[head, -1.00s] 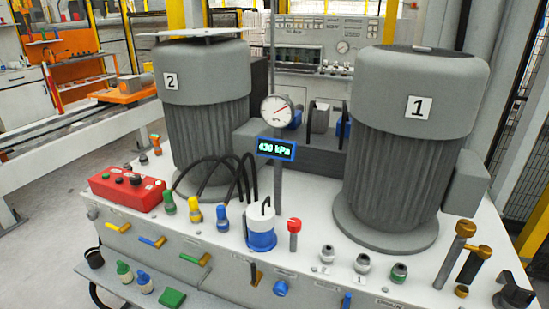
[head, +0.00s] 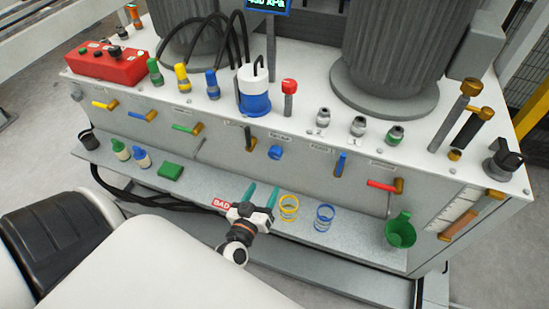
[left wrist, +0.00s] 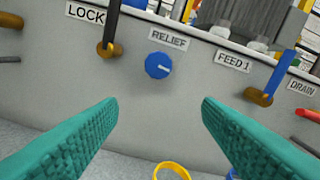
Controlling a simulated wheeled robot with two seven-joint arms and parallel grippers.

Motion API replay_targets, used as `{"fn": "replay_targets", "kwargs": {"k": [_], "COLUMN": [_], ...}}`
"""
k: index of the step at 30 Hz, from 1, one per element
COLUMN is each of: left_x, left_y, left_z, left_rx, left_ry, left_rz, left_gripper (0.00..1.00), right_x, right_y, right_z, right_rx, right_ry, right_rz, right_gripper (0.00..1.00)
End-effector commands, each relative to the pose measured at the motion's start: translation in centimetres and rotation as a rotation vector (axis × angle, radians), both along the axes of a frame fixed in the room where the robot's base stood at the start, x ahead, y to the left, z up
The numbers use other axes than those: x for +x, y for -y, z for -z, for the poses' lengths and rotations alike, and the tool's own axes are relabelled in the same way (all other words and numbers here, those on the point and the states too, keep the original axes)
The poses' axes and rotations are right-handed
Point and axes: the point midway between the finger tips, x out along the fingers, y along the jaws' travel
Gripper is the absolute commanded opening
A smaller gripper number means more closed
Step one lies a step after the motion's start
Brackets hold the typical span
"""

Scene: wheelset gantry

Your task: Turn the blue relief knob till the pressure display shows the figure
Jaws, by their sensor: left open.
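The blue relief knob (head: 275,152) is on the front panel of the bench. In the left wrist view the knob (left wrist: 158,66) sits below the RELIEF label, its white mark pointing right. My left gripper (head: 262,192) is open and empty, below and in front of the knob, and apart from it. In the left wrist view its teal fingers (left wrist: 160,112) are spread, with the knob above the gap between their tips. The pressure display (head: 268,4) is cut by the top edge of the head view, so its figure is only partly visible. My right gripper is not in view.
The LOCK lever (left wrist: 110,35) is left of the knob and the blue FEED 1 lever (left wrist: 277,75) right of it. Yellow (head: 289,207) and blue (head: 324,217) rings stand on the low shelf (head: 345,245). A green cup (head: 400,232) hangs at the right.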

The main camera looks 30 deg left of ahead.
Motion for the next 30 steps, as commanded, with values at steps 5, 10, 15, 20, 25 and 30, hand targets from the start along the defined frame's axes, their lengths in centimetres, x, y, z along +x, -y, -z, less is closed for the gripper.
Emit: {"fn": "replay_targets", "kwargs": {"k": [5,10,15,20,25,30], "left_x": [0.6,2.9,6.3,9.2,11.1,11.8], "left_y": [-0.9,-1.5,-2.4,-3.1,-3.6,-3.8], "left_z": [-2.3,-2.4,-2.4,-2.3,-2.2,-2.2], "left_rx": [-0.018,-0.017,-0.017,-0.017,-0.018,-0.018], "left_ry": [0.061,0.063,0.063,0.061,0.06,0.059], "left_rz": [-0.039,-0.039,-0.038,-0.038,-0.037,-0.037], "left_gripper": [0.59,0.59,0.59,0.59,0.59,0.59], "right_x": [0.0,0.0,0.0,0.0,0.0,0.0], "right_y": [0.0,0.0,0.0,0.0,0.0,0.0], "right_z": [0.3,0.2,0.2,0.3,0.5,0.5], "right_rx": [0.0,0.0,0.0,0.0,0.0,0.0], "right_ry": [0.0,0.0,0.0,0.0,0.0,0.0], "right_rz": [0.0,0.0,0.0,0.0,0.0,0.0], "right_gripper": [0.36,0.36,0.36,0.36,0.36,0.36]}}
